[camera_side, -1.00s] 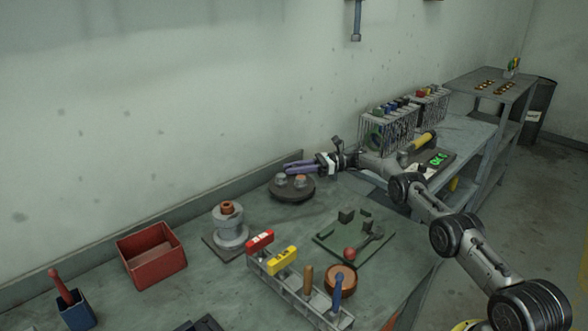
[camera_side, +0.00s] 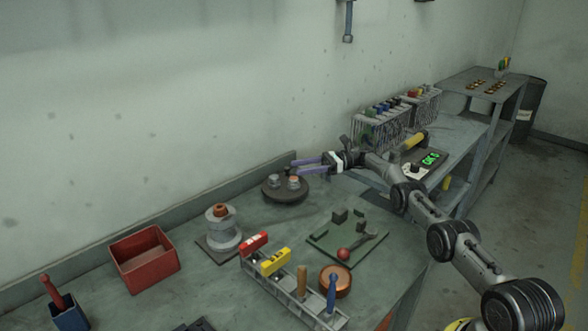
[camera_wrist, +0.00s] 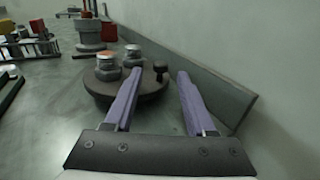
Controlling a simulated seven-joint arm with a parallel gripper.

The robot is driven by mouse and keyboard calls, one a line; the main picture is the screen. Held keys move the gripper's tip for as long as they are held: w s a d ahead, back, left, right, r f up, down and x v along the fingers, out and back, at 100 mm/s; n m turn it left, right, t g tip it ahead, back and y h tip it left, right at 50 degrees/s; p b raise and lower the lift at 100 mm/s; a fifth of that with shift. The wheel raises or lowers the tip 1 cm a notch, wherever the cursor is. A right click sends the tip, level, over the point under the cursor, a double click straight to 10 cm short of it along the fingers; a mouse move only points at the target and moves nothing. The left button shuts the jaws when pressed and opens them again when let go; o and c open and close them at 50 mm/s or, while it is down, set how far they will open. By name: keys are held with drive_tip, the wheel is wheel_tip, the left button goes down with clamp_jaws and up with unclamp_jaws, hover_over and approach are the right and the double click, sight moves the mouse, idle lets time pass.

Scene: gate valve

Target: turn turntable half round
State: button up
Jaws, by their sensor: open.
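The turntable (camera_side: 285,195) is a dark round disc on the bench near the back wall. Two grey fittings stand on it, a plain one (camera_side: 275,182) and one with a copper-coloured top (camera_side: 294,182). My gripper (camera_side: 296,168) has purple fingers and is open and empty, at the disc's far right side. The left finger hides part of the disc.
A low ledge (camera_wrist: 215,90) runs along the wall close to my right finger. A grey flanged part (camera_side: 222,232), a red bin (camera_side: 144,262), a tool rack (camera_side: 290,290) and a green board (camera_side: 340,245) stand nearer on the bench.

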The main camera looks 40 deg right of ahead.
wheel_tip(320, 180, up, 7)
idle(0.5)
drive_tip(key=shift+w, duration=0.1)
